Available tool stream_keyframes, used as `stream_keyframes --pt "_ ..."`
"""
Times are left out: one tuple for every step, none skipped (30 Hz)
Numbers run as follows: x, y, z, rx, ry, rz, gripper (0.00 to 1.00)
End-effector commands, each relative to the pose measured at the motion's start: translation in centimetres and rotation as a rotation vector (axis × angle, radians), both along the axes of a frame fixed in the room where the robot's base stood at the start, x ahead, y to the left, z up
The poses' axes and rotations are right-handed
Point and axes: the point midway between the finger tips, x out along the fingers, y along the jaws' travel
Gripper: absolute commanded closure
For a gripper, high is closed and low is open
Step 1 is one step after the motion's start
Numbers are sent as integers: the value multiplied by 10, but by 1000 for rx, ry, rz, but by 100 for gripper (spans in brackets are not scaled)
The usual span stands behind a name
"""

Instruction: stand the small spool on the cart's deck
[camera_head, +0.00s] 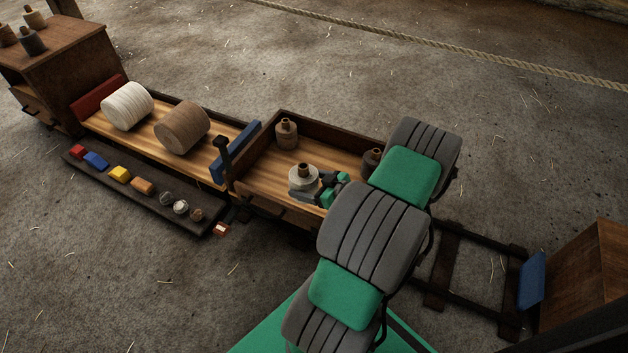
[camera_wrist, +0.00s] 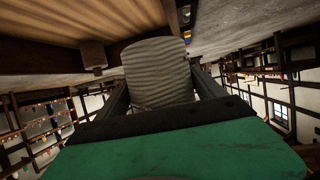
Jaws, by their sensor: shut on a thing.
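My gripper (camera_head: 322,190) is shut on a pale grey small spool (camera_head: 303,178) with a brass-coloured top, over the cart's deck (camera_head: 255,168). The spool looks upright in the head view. In the wrist view, the held spool (camera_wrist: 160,75) fills the space between my two fingers (camera_wrist: 160,88). I cannot tell whether its base touches the deck. A brown-grey spool (camera_head: 287,137) stands farther back on the deck. A dark spool (camera_head: 371,161) stands at the right, partly hidden by my arm. My arm hides the cart's right end.
A dark rim (camera_head: 325,131) edges the cart. To its left, a long bench (camera_head: 221,144) bears a white roll (camera_head: 127,106) and a brown roll (camera_head: 182,127). Coloured blocks lie on a dark strip (camera_head: 142,198). Rails (camera_head: 470,265) run right to a wooden box (camera_head: 590,270).

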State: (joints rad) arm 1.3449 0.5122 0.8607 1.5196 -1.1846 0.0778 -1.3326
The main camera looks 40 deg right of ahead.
Motion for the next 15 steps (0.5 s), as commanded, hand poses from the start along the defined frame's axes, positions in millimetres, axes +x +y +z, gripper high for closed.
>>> stream_keyframes --pt "-8 -7 -8 3 -6 -14 78" --pt "-10 -9 -11 2 -9 -17 78" --pt "-11 -12 -16 1 -11 -20 78" --pt "-9 -14 -19 0 -11 -19 78" --pt "-5 -16 -22 -2 -12 -19 78" --pt "2 -18 -27 -3 -12 -15 78" --pt "9 -20 -31 -3 -13 -15 78" --pt "17 -24 -36 -6 -12 -14 78" --pt "28 -28 -42 -4 -11 -13 78" --pt "36 -32 -46 -3 -12 -14 78" --pt "44 -36 -50 -4 -12 -13 78" --pt "54 -40 -55 -4 -13 -13 78" --pt "62 -44 -59 -4 -12 -13 78" --pt "70 -47 -63 -4 -12 -15 78" --pt "77 -51 -74 -1 -10 -17 78"
